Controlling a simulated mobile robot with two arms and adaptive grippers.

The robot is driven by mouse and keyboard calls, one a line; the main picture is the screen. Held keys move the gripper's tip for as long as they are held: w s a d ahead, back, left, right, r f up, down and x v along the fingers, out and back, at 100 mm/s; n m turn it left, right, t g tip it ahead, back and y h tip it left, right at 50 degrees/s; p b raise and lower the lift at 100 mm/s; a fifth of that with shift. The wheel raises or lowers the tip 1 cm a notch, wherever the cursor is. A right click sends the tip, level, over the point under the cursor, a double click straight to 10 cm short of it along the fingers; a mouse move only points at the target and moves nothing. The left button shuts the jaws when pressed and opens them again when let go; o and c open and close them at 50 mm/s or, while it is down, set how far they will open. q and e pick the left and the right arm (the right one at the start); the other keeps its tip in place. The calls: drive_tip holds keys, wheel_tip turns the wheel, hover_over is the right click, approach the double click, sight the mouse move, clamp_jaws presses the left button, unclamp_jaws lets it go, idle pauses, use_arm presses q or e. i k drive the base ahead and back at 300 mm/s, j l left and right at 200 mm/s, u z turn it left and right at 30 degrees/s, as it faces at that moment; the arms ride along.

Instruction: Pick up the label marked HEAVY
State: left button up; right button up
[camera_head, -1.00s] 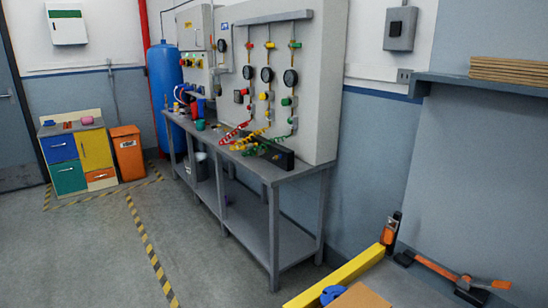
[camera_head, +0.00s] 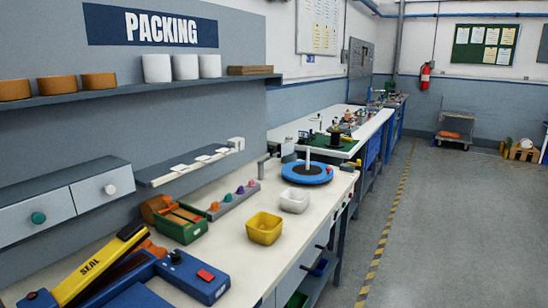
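No label with readable HEAVY lettering shows in this view. Several small white pieces that may be labels (camera_head: 201,158) lie on a narrow grey ledge (camera_head: 160,180) above the packing bench; any print on them is too small to read. Neither of my grippers is in view.
The white packing bench (camera_head: 215,262) holds a blue and yellow sealer (camera_head: 95,265), a green tape dispenser (camera_head: 181,223), a yellow bin (camera_head: 264,228), a white bin (camera_head: 295,200) and a blue turntable (camera_head: 307,173). Open floor (camera_head: 440,230) lies to the right.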

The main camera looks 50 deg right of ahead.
sight(204, 159)
drive_tip(key=z, duration=1.2)
drive_tip(key=i+l+u, duration=0.15)
drive_tip(key=l, duration=0.2)
drive_tip(key=i, duration=0.05)
